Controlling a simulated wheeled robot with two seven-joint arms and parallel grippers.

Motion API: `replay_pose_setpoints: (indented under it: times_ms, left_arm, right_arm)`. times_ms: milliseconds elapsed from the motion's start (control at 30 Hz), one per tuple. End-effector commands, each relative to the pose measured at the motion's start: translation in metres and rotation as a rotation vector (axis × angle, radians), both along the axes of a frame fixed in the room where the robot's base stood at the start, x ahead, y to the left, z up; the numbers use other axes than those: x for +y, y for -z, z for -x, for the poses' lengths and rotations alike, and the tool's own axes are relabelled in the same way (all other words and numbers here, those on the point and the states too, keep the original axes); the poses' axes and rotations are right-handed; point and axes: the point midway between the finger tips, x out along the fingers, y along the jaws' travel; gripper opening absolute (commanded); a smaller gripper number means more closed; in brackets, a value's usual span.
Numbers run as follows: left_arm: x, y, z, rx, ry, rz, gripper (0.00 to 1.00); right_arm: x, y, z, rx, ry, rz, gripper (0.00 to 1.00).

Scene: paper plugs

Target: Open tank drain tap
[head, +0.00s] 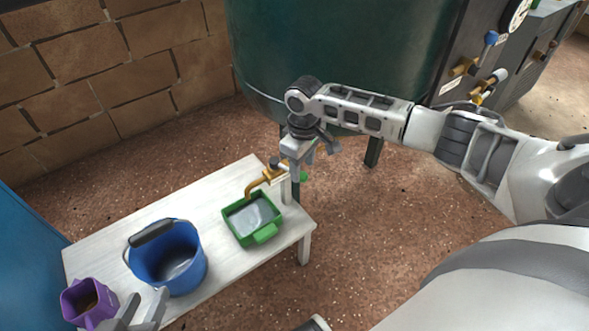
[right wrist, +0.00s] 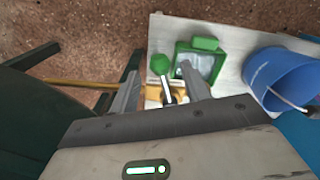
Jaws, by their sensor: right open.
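The brass drain tap (head: 262,182) sits at the foot of the dark green tank (head: 340,45), its spout curving down over a green tub. In the right wrist view the tap (right wrist: 180,92) and a green knob (right wrist: 161,64) show between my fingers. My right gripper (head: 308,160) is open, pointing down right beside the tap; it also shows in the right wrist view (right wrist: 160,88). I cannot tell whether a finger touches the tap. My left gripper (head: 143,309) is at the bottom left, its fingers apart, near a purple jug (head: 88,304).
The tank's legs stand behind the tap. The speckled floor right of the bench is clear.

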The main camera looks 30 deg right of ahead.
Motion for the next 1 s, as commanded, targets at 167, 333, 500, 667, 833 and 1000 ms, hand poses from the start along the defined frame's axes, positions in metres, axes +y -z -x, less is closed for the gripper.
replay_pose_setpoints:
  times_ms: [167, 333, 500, 667, 833, 1000]
  left_arm:
    - [0.0, 0.002, 0.0, 0.0, -0.001, 0.0, 0.36]
    - [0.0, 0.005, 0.0, 0.0, -0.001, 0.0, 0.36]
    - [0.0, 0.005, 0.0, -0.001, -0.001, 0.0, 0.36]
    - [0.0, 0.005, 0.0, -0.003, -0.001, 0.001, 0.36]
    - [0.0, 0.005, 0.0, -0.001, -0.002, 0.001, 0.36]
    - [0.0, 0.005, 0.0, -0.002, -0.002, 0.001, 0.36]
  right_arm:
    - [0.0, 0.01, 0.0, 0.001, 0.0, 0.0, 0.47]
    - [0.001, 0.019, 0.0, 0.0, -0.001, -0.001, 0.47]
    - [0.0, 0.027, 0.0, 0.0, 0.0, -0.001, 0.47]
    - [0.0, 0.03, 0.0, 0.0, 0.0, 0.0, 0.47]
    - [0.0, 0.029, 0.0, 0.0, -0.001, 0.0, 0.42]
    - [0.0, 0.029, 0.0, 0.0, -0.001, 0.0, 0.16]
